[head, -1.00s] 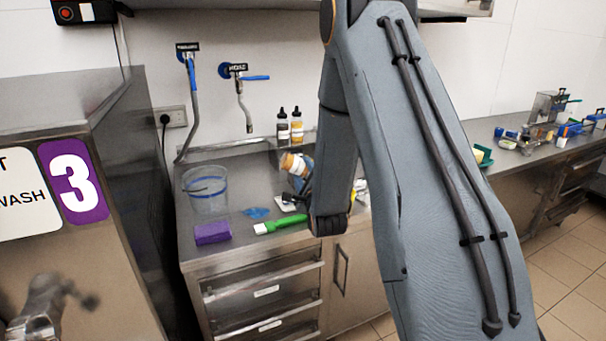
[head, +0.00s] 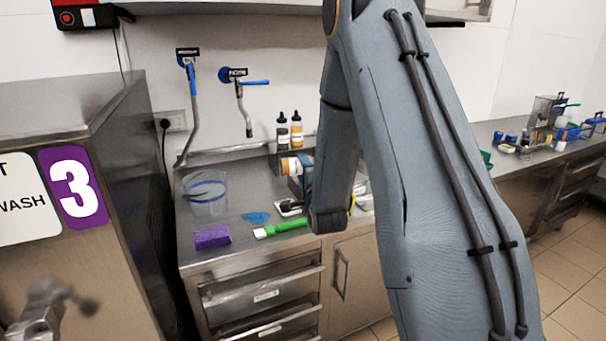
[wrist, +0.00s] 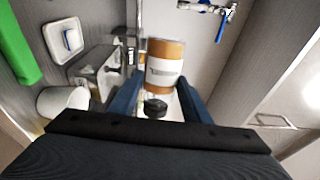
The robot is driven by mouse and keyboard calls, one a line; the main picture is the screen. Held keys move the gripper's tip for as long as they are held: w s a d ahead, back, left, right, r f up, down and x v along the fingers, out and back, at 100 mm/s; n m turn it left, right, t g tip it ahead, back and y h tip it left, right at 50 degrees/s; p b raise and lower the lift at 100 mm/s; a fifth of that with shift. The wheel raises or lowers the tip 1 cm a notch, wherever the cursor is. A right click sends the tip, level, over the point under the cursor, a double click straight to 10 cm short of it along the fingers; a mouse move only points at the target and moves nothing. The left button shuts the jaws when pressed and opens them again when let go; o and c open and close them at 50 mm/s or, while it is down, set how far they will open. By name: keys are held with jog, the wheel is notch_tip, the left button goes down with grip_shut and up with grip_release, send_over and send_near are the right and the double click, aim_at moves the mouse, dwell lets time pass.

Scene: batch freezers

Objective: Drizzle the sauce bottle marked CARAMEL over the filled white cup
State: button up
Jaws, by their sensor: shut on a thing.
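My gripper (wrist: 160,101) is shut on a brown-orange sauce bottle (wrist: 165,53) with a white label and a dark tip. The label is too small to read. In the head view the held bottle (head: 292,166) lies about level above the counter, partly hidden by my arm. A white, round-rimmed vessel (wrist: 62,103), which looks like the white cup, is at the lower left of the wrist view, left of the bottle. Its contents cannot be made out. I cannot pick the cup out in the head view, where my arm covers part of the counter.
Two dark-capped bottles (head: 290,132) stand at the wall. A clear tub (head: 206,195), a purple sponge (head: 212,238), a blue item (head: 256,217) and a green-handled tool (head: 288,227) are on the steel counter (head: 232,177). Taps (head: 245,105) hang above it.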

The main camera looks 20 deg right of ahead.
jog(key=shift+r+n, duration=0.25)
jog(key=shift+n, duration=0.05)
jog(key=shift+r+n+p, duration=0.2)
jog(key=shift+r+n, duration=0.55)
jog(key=shift+n, duration=0.4)
jog(key=shift+r+n+p, duration=0.15)
jog(key=shift+r+n, duration=0.6)
jog(key=shift+n, duration=0.4)
notch_tip(320, 180, up, 2)
jog(key=n, duration=0.4)
jog(key=shift+r+n, duration=0.2)
jog(key=shift+n, duration=0.1)
